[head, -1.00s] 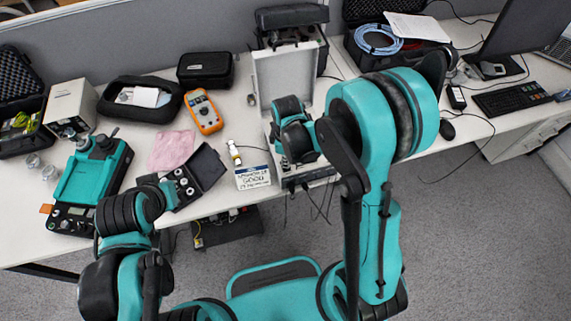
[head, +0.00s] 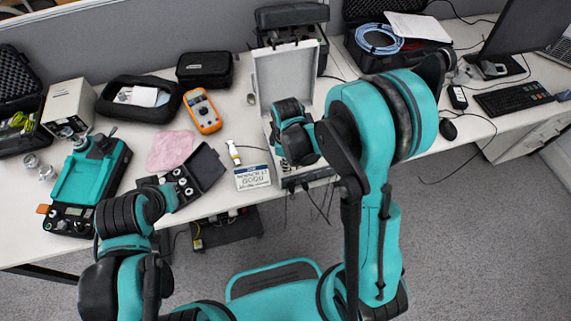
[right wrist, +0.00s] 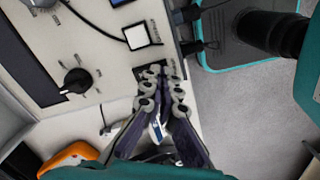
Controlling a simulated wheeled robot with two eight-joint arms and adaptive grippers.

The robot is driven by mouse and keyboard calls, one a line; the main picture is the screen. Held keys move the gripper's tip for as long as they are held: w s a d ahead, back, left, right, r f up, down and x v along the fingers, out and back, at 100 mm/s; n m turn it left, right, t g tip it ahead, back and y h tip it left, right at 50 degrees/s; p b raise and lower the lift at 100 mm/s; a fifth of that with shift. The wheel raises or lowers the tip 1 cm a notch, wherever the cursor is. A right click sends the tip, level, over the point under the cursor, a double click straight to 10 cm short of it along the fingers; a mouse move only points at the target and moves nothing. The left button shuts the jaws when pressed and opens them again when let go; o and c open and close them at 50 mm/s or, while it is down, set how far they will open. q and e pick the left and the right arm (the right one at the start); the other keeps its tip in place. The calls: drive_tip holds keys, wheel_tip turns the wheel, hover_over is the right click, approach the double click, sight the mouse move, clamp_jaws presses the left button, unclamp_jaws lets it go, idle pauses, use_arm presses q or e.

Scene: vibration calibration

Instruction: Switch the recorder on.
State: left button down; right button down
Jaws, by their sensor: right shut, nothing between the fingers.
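The recorder appears to be the open light-coloured case (head: 283,77), lid up, at the middle of the bench. In the head view my right wrist covers much of the panel and hides the fingertips. My left gripper (head: 163,190) is beside a small black case; its fingers are not clear.
The small open black case (head: 207,167) holds round metal pieces. An orange multimeter (head: 203,111), pink cloth (head: 171,150) and teal device (head: 84,180) are further left. Cables hang at the bench's front edge.

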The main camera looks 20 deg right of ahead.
drive_tip(key=shift+r+p, duration=2.5)
drive_tip(key=shift+r, duration=0.95)
drive_tip(key=s+d+r+m+t+b, duration=0.4)
drive_tip(key=s+r+m+t, duration=0.3)
drive_tip(key=s+r+m, duration=0.3)
drive_tip(key=shift+s+d+r+m+b, duration=0.15)
drive_tip(key=shift+d+r+m+b, duration=0.3)
drive_tip(key=shift+r+m, duration=0.55)
